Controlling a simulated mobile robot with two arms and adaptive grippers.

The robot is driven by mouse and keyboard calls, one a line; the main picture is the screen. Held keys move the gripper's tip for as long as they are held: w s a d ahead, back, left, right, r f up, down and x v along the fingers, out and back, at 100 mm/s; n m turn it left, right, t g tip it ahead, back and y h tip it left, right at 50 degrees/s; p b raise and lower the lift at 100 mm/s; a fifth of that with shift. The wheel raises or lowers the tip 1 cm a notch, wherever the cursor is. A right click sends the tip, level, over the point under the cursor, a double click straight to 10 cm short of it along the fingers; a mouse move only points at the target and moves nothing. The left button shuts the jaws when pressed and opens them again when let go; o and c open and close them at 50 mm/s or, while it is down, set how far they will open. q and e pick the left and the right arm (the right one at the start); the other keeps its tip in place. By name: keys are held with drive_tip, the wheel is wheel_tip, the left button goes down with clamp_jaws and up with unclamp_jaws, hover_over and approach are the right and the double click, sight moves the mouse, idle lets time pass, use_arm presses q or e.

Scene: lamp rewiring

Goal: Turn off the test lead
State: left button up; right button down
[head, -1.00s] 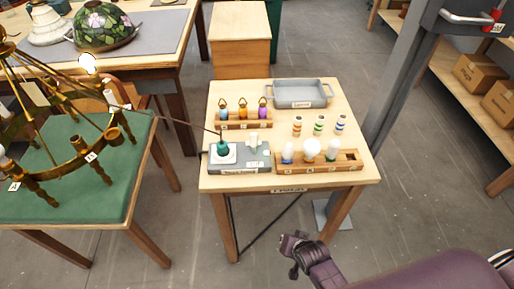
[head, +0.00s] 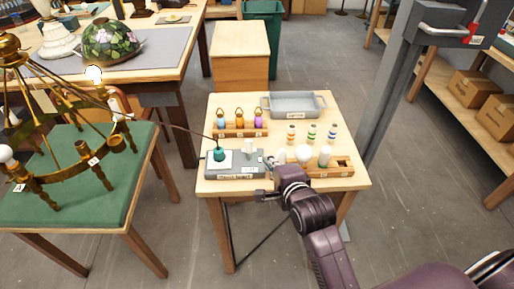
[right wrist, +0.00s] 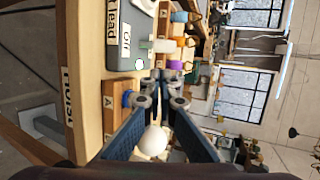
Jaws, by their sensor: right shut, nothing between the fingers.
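The test lead box (head: 238,172) is a grey unit at the front left of the small wooden table. A teal plug (head: 219,153) stands on its white pad, and a pale upright switch piece (head: 249,148) stands to the right. A dark cable runs from the plug area to the brass chandelier (head: 65,170). In the right wrist view the box (right wrist: 122,45) bears an "Off" mark. My right gripper (head: 264,195) is shut and empty at the table's front edge, just right of the box and apart from it. Its fingertips (right wrist: 160,97) nearly meet. My left gripper is not in view.
A wooden bulb rack (head: 342,170) is close beside my right gripper, with white bulbs (head: 303,153). Behind are a rack of coloured items (head: 240,132), several striped spools (head: 312,132) and a grey tray (head: 293,105).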

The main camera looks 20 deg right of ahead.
sight(249, 150)
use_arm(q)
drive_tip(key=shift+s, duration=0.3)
use_arm(e)
drive_tip(key=shift+r, duration=0.25)
drive_tip(key=shift+w, duration=0.15)
drive_tip(key=p+x, duration=0.1)
drive_tip(key=x, duration=0.9)
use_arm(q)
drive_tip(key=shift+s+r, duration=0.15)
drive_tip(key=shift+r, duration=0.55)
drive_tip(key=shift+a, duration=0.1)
use_arm(e)
drive_tip(key=shift+d, duration=0.1)
